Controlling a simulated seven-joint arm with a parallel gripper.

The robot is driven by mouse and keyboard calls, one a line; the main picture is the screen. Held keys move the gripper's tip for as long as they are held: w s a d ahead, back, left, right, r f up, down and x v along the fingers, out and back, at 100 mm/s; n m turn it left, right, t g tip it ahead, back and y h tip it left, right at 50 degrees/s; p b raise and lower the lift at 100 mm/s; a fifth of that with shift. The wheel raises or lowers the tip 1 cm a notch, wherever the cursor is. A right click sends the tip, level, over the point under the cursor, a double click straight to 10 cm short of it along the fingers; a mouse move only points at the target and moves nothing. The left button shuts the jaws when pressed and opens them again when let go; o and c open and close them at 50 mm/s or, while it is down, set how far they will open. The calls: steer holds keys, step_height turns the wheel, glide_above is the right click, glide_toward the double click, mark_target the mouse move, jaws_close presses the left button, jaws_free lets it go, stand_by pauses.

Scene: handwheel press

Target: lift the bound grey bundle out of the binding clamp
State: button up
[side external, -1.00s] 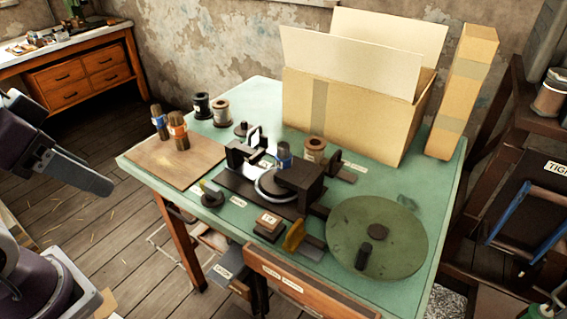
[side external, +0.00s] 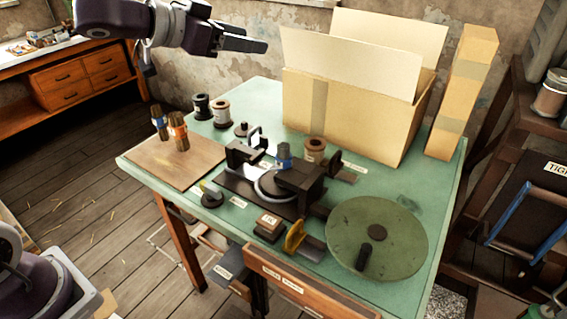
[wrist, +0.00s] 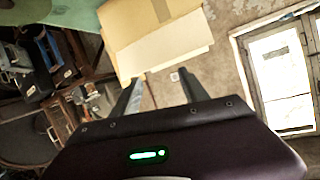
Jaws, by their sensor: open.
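The binding clamp (side external: 303,180) is a black block on a dark base plate, in the middle of the green table in the side view. A small blue-banded upright piece (side external: 284,153) stands in it beside a pale ring; it looks like the bound bundle, but its grey colour is hard to make out. My gripper (side external: 264,46) is high above the table's back, left of the carton, pointing right and well apart from the clamp. In the wrist view my gripper (wrist: 160,76) has its two fingers apart with nothing between them. The clamp does not show clearly there.
A large open carton (side external: 345,115) and a tall box (side external: 463,95) stand at the back right. A green handwheel (side external: 350,235) lies at front right. Two banded brown bundles (side external: 178,133) stand on a wooden board (side external: 150,160). Spools (side external: 221,114) stand behind. The wrist view shows a window (wrist: 280,75).

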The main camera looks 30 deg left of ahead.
steer(key=d+f+m+g+h, duration=0.2)
steer(key=d+f+h, duration=0.2)
glide_toward(294, 162)
step_height(294, 162, up, 3)
steer(key=w+d, duration=0.1)
steer(key=w, duration=0.2)
steer(key=x, duration=0.6)
steer(key=shift+s+d+f, duration=0.15)
steer(key=shift+d+f, duration=0.2)
steer(key=shift+d, duration=0.1)
steer(key=shift+w+d+f, duration=0.1)
steer(key=shift+w+d, duration=0.05)
steer(key=shift+w, duration=0.1)
jaws_close()
